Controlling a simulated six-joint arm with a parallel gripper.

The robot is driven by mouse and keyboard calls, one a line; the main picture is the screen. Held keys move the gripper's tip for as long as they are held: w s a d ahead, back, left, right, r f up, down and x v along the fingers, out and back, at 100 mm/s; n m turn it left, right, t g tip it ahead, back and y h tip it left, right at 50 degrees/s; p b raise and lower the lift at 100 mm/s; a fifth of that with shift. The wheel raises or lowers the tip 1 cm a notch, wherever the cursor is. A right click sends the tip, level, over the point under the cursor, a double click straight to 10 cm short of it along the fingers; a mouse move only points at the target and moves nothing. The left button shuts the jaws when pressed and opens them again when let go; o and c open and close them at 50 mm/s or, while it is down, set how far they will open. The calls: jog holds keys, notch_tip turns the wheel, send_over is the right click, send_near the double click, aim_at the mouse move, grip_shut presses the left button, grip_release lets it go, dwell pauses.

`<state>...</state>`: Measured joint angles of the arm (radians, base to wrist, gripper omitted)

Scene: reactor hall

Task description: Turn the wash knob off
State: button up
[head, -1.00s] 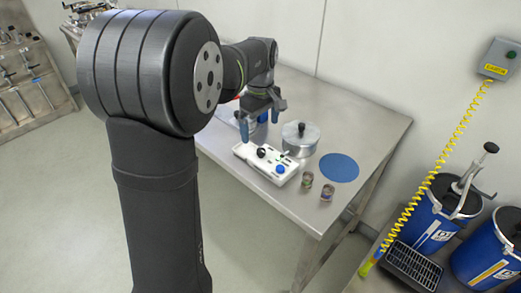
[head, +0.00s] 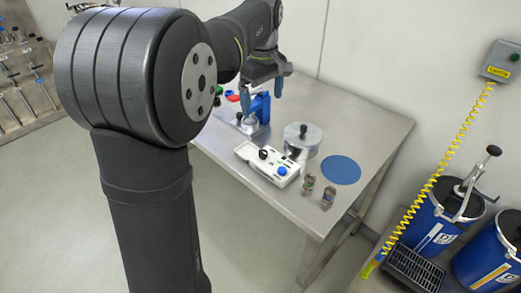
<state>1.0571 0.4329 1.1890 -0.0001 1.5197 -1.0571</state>
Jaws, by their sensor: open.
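A white control box (head: 253,159) lies on the steel table, with a black knob (head: 263,154) near its middle and a blue knob (head: 282,171) at its right end. Its labels are too small to read, so I cannot tell which knob is the wash knob or how it is set. My gripper (head: 262,94) has blue fingers, spread apart with nothing between them. It hangs in the air above and behind the box, clear of both knobs, in front of a blue device in the picture.
A blue device (head: 262,107) with a metal cup stands behind the box. A lidded metal pot (head: 303,140), a blue disc (head: 341,170) and two small jars (head: 309,180) are to the right. The steel table's (head: 372,137) right rear is bare. Blue drums (head: 431,222) stand beyond the right edge.

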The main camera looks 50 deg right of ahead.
jog(key=shift+r, duration=0.3)
